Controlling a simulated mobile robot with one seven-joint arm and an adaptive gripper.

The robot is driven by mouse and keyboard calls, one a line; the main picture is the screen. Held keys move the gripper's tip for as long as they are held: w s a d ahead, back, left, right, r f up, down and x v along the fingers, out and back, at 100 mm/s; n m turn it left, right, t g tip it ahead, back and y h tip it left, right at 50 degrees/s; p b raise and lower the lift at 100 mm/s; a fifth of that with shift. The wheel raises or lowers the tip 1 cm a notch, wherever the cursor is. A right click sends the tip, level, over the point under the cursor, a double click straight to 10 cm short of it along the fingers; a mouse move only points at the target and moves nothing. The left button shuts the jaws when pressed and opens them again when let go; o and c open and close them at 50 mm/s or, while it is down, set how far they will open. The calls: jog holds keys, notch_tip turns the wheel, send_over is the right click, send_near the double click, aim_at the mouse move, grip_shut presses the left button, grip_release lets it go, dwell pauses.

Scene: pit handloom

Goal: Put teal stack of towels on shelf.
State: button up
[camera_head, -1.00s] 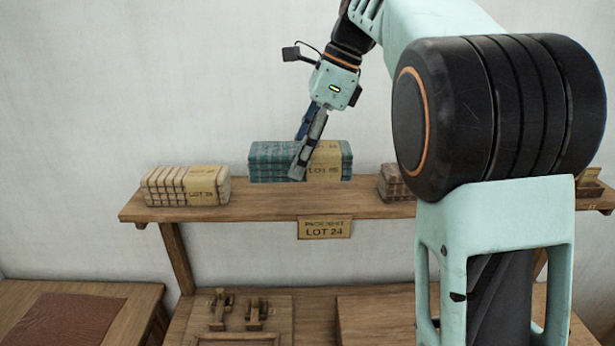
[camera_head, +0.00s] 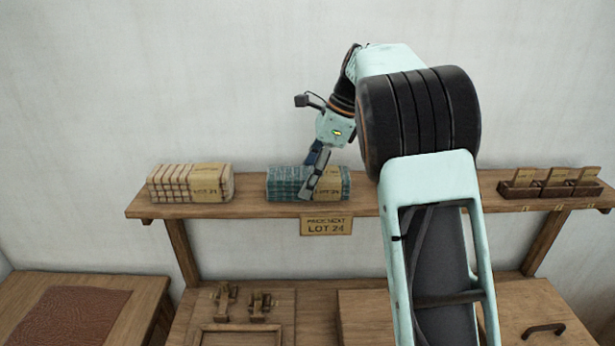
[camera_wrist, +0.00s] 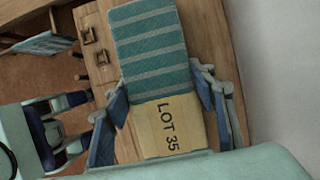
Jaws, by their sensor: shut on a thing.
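The teal striped stack of towels (camera_head: 288,184) has a yellow paper band. In the wrist view the stack (camera_wrist: 148,50) shows the band reading LOT 35. In the head view it is at the wooden shelf (camera_head: 240,209), right above the LOT 24 sign; its underside looks level with the shelf top, and I cannot tell whether it fully rests there. My gripper (camera_head: 310,190) comes down from above and is shut on the stack. In the wrist view its fingers (camera_wrist: 168,100) lie on either side of the towels.
A cream striped stack (camera_head: 190,183) with a yellow band sits left on the shelf. A LOT 24 sign (camera_head: 326,225) hangs on the shelf's front. Small dark boxes with cards (camera_head: 548,183) stand at the right. Below are a workbench (camera_head: 315,300) and wooden fittings (camera_head: 243,303).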

jog(key=o, duration=1.3)
jog(key=shift+c, duration=0.2)
jog(key=v, duration=1.2)
jog(key=shift+d+r, duration=0.1)
